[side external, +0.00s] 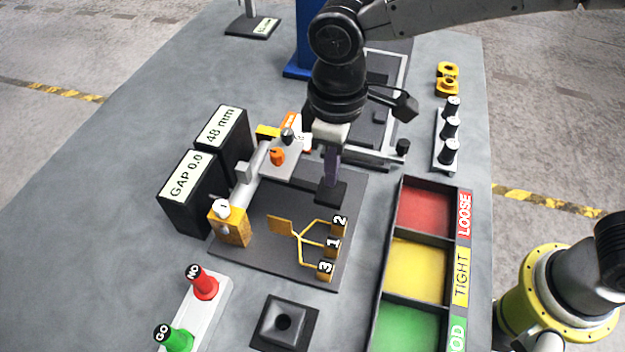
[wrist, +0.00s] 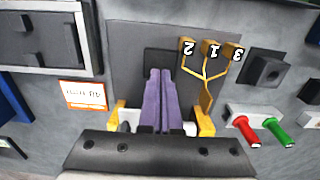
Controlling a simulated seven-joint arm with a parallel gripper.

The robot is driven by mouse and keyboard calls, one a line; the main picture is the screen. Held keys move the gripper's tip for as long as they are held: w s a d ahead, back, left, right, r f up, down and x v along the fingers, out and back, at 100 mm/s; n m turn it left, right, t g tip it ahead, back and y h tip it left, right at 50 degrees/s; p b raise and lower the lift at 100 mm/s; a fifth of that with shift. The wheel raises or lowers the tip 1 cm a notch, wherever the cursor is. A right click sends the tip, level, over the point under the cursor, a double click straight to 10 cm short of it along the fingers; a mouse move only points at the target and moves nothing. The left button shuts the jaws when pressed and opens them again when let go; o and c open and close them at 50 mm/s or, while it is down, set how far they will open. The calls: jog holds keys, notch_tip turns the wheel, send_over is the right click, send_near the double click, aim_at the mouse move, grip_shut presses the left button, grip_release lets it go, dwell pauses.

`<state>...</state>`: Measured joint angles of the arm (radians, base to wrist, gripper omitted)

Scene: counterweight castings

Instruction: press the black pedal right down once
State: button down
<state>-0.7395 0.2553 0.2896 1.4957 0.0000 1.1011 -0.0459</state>
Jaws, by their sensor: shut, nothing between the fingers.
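The black pedal (side external: 326,194) is a small dark block on the dark base plate, near the back end of the yellow branching lines. In the wrist view the pedal (wrist: 160,58) shows as a dark square just beyond my fingertips. My gripper (side external: 331,180) points down over the pedal, with its purple fingers shut together and empty. In the wrist view the gripper (wrist: 160,72) has its tips overlapping the pedal's near edge. The fingers hide part of the pedal. I cannot tell whether the tips touch it or how far it is pressed.
A gauge with a yellow block (side external: 230,222) and an orange knob (side external: 277,156) stands left of the pedal. Number tags 1, 2 and 3 (side external: 333,243) lie in front. A sorting tray (side external: 387,262) is to the right. Black display boxes (side external: 189,195) stand at left.

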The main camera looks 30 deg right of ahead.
jog(key=shift+r, duration=2.1)
jog(key=shift+w+d, duration=0.25)
jog(key=shift+d, duration=0.05)
jog(key=s+d+r+m+t+y, duration=0.1)
jog(key=d+r+m, duration=0.1)
jog(key=d+r, duration=0.5)
jog(key=s+d+r+m+t, duration=0.15)
jog(key=d+r, duration=0.25)
jog(key=d, duration=0.6)
jog(key=s+d+m+t, duration=0.2)
jog(key=s+d+m, duration=0.2)
jog(key=s+d, duration=0.4)
jog(key=s+d+f+m+t+h, duration=0.1)
jog(key=s+d+f, duration=0.3)
jog(key=s+f, duration=0.2)
jog(key=shift+f, duration=0.8)
